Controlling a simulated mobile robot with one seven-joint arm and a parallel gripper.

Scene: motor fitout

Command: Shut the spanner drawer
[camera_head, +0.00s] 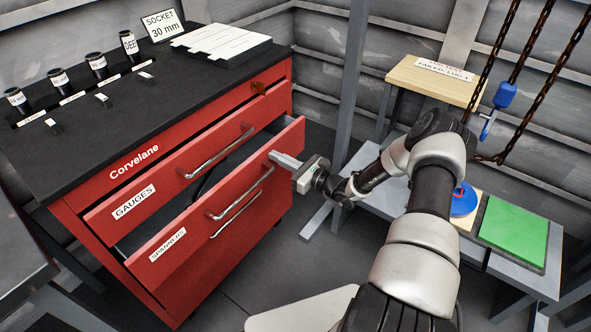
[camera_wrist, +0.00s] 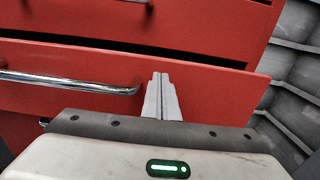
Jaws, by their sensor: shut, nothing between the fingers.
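The spanner drawer (camera_head: 215,200), red with a white SPANNERS label (camera_head: 167,245), stands pulled out of the red cabinet in the head view; a dark gap shows above its front. Its chrome handle (camera_head: 240,193) runs along the front. My gripper (camera_head: 272,156) is shut and empty, its tips at the upper right part of the drawer front, right of the handle. In the wrist view the closed fingers (camera_wrist: 160,80) point at the red drawer front (camera_wrist: 215,88), with the handle (camera_wrist: 70,83) to their left. Whether the tips touch the front I cannot tell.
The GAUGES drawer (camera_head: 185,172) lies above, with its own handle (camera_head: 220,150). Sockets and a white tray (camera_head: 222,45) stand on the black cabinet top (camera_head: 85,120). Right are a low bench with a green mat (camera_head: 513,232), a wooden stand (camera_head: 435,80) and hanging chains (camera_head: 545,85).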

